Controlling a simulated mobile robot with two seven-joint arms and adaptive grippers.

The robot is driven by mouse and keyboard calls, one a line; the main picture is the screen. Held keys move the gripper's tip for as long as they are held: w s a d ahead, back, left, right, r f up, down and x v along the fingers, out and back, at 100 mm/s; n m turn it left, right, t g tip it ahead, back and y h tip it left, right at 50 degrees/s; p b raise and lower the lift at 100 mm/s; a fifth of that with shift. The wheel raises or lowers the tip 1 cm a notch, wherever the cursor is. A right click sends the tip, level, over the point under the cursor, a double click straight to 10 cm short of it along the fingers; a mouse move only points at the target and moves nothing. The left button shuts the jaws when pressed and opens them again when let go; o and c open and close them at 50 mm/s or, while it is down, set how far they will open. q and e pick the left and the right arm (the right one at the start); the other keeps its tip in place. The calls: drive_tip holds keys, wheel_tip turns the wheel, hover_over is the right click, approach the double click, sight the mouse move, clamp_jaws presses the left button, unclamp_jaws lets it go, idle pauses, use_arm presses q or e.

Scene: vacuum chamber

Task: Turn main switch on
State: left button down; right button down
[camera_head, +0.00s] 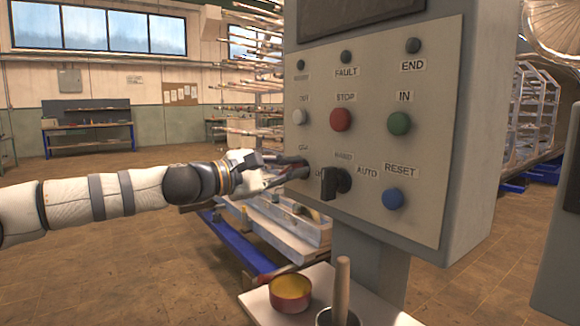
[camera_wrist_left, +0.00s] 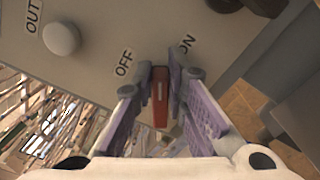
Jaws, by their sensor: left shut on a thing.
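The main switch (camera_wrist_left: 160,88) is a red handle with a pale line on it, between the OFF and ON labels in the left wrist view. My left gripper (camera_wrist_left: 159,84) is shut on it, with one finger on each side. In the head view my left gripper (camera_head: 296,168) reaches the left edge of the control panel (camera_head: 360,110), and its fingers and wrist hide most of the switch. I cannot tell for certain which label the handle points to. My right gripper is not in view.
A black selector knob (camera_head: 336,183) sits just right of my left gripper. Near it are a red STOP button (camera_head: 341,119), a green button (camera_head: 399,124), a blue RESET button (camera_head: 393,198) and a white button (camera_head: 300,117). A small table (camera_head: 262,304) with containers stands below.

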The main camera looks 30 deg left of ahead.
use_arm(q)
drive_tip(key=m, duration=0.1)
drive_tip(key=f+m, duration=0.1)
drive_tip(key=m, duration=0.1)
drive_tip(key=shift+d, duration=0.15)
drive_tip(key=shift+f+m+b, duration=0.2)
drive_tip(key=shift+m+b, duration=0.25)
drive_tip(key=shift+m, duration=1.15)
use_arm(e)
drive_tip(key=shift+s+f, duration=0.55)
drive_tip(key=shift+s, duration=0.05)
use_arm(q)
drive_tip(key=c, duration=1.6)
unclamp_jaws()
drive_tip(key=shift+f, duration=0.1)
